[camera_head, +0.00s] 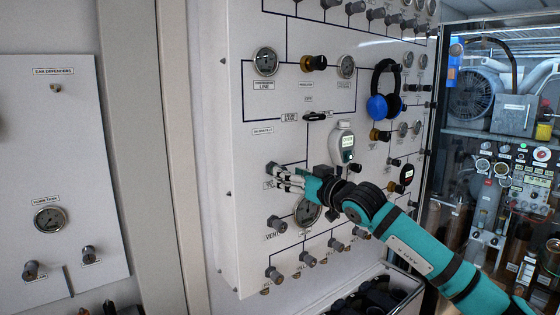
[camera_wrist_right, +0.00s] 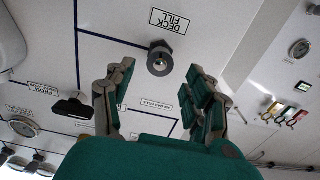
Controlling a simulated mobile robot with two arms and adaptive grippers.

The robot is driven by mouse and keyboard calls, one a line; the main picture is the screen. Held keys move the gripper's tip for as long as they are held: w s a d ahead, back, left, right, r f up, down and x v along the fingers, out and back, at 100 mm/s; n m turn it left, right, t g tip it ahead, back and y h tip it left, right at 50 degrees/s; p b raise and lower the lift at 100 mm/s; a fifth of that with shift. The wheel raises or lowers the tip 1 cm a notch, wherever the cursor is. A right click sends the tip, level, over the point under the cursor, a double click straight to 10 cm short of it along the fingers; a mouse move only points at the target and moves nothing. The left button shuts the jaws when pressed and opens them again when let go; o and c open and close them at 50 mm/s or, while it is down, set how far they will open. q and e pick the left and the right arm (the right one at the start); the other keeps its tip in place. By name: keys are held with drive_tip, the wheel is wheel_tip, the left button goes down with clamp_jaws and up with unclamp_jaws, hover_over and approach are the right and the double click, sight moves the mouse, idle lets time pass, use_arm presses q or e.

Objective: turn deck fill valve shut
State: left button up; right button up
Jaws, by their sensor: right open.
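The deck fill valve (camera_wrist_right: 160,60) is a small grey round knob on the white panel. In the right wrist view it sits beside the DECK FILL label (camera_wrist_right: 170,20), beyond and between my fingertips. In the head view the knob (camera_head: 272,168) shows at the left of the panel's middle, partly covered by my fingers. My right gripper (camera_head: 279,178) is at the panel in front of it. It is open, with a finger on each side of the wrist view (camera_wrist_right: 160,85); nothing is between the fingers. I cannot tell the valve's turn position. My left gripper is not in view.
The panel (camera_head: 245,200) bears a black lever (camera_head: 317,116), blue headphones (camera_head: 384,90), a white-green device (camera_head: 343,143) and a vent knob (camera_head: 277,224). A dark bin (camera_head: 405,285) stands below.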

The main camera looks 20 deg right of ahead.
drive_tip(key=p+x, duration=0.1)
drive_tip(key=x, duration=0.3)
drive_tip(key=shift+w+p, duration=0.1)
drive_tip(key=shift+p, duration=0.2)
drive_tip(key=shift+w+a, duration=0.1)
drive_tip(key=shift+w, duration=0.25)
drive_tip(key=shift+f, duration=0.1)
clamp_jaws()
